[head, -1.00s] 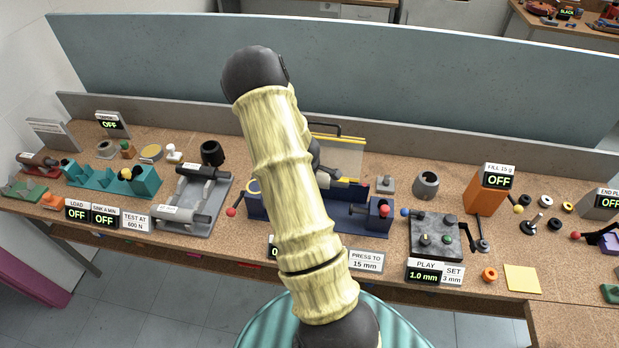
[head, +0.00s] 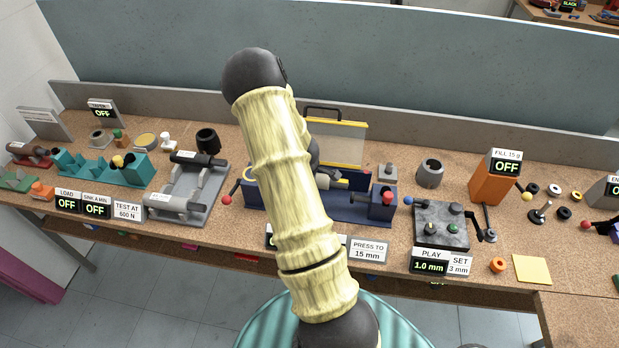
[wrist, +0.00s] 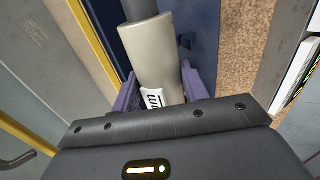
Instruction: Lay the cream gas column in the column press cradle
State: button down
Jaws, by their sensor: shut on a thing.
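The cream gas column (wrist: 158,55) fills the middle of the wrist view, with its grey rod (wrist: 140,8) at the top and a white label near my wrist. My gripper (wrist: 160,90) is shut on it, with a purple finger on each side. The dark blue column press cradle (wrist: 204,30) lies behind the column in the wrist view. In the head view the press (head: 345,208) stands at mid-bench, partly hidden by my arm, which also hides most of my gripper. I cannot tell whether the column touches the cradle.
A clear guard with a yellow edge (head: 340,165) stands upright behind the press. A grey cradle (head: 205,190) with a dark cylinder is to its left. A dark play-test block (head: 440,225) and an orange filler (head: 492,183) are to its right. A PRESS TO 15 mm sign (head: 367,251) stands in front.

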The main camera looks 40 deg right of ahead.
jog(key=shift+f+b, duration=1.85)
jog(key=shift+f, duration=0.5)
jog(key=shift+s+a+f, duration=0.1)
jog(key=shift+f, duration=0.05)
jog(key=c, duration=0.7)
grip_release()
jog(key=shift+f, duration=0.1)
jog(key=shift+o, duration=0.2)
jog(key=shift+a+r, duration=0.1)
jog(key=shift+r, duration=0.6)
jog(key=p+v, duration=0.3)
jog(key=v, duration=1.3)
